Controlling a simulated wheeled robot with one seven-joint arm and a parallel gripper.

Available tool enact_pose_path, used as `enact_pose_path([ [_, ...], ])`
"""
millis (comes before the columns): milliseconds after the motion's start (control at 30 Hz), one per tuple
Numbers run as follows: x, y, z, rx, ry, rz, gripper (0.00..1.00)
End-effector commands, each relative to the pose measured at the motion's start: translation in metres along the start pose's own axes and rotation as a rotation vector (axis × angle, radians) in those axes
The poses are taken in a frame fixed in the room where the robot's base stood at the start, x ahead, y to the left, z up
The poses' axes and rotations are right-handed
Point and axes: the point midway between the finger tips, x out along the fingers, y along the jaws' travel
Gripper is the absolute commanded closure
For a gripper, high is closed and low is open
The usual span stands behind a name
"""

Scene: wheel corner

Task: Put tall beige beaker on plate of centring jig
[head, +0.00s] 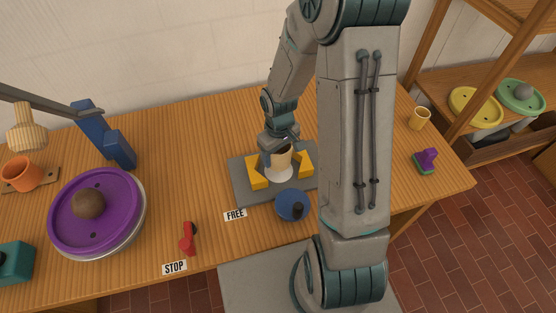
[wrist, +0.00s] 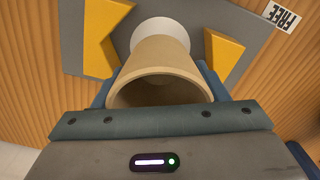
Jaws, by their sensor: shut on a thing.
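The tall beige beaker (head: 280,157) is held upright between the fingers of my gripper (head: 278,148), above or on the white round plate (head: 279,173) of the centring jig. In the wrist view the beaker (wrist: 160,72) shows its open mouth toward the camera, and its far end overlaps the white plate (wrist: 161,30). I cannot tell whether its base touches the plate. The jig has a grey base (head: 243,190) with yellow V-shaped jaws on both sides, the left jaw (head: 256,172) and the right jaw (head: 305,163), both apart from the beaker.
A blue round knob (head: 291,206) sits at the jig's front, near a FREE label (head: 235,215). A purple wheel (head: 95,212) with a brown lump is at left. A small yellow cup (head: 419,118) stands at right.

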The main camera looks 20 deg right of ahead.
Motion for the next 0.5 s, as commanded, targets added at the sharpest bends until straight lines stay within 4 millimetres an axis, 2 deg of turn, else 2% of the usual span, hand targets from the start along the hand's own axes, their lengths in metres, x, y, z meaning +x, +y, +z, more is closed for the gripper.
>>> enact_pose_path([
  [300, 0.035, -0.001, 0.000, -0.002, -0.002, -0.001, 0.62],
  [500, 0.040, -0.001, -0.001, 0.000, 0.001, 0.001, 0.62],
])
